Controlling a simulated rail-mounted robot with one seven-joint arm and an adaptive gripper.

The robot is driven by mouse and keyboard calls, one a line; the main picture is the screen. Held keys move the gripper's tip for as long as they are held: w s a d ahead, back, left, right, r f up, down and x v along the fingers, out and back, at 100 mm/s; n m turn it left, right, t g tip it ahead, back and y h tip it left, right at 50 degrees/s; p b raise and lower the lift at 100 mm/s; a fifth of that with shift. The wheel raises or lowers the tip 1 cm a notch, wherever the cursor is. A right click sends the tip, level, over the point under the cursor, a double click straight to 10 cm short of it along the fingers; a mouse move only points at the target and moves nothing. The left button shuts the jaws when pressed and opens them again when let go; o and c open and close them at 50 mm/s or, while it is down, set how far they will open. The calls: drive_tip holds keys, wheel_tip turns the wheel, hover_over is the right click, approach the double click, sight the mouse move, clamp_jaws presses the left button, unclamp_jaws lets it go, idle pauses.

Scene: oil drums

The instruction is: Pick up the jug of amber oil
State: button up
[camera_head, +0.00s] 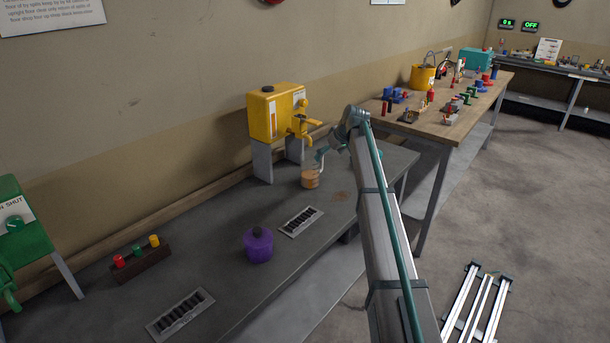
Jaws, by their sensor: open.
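The jug of amber oil (310,179) is a small clear vessel with orange-brown contents. It stands upright on the grey bench (225,215), in front of the yellow drum dispenser (276,112). My gripper (319,161) is open at the jug's upper right side, at the end of my arm reaching in from the lower right. The fingers are small in this view. I cannot tell whether they touch the jug or sit around its handle.
A purple lidded pot (258,245) stands nearer on the bench, beside a floor-style grate (300,221). A rack with coloured caps (140,262) and a green drum (22,225) are at left. A wooden table (445,118) with many small parts stands behind right.

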sight(311, 164)
drive_tip(key=shift+n, duration=0.4)
drive_tip(key=w+a+f+p, duration=0.1)
drive_tip(key=a+f, duration=0.1)
drive_tip(key=w+a+f+p, duration=0.1)
drive_tip(key=w+a+f, duration=0.1)
drive_tip(key=w+a+f+p, duration=0.1)
drive_tip(key=w+a+f, duration=0.1)
drive_tip(key=f, duration=0.1)
drive_tip(key=shift+w+f, duration=0.1)
drive_tip(key=c, duration=1.2)
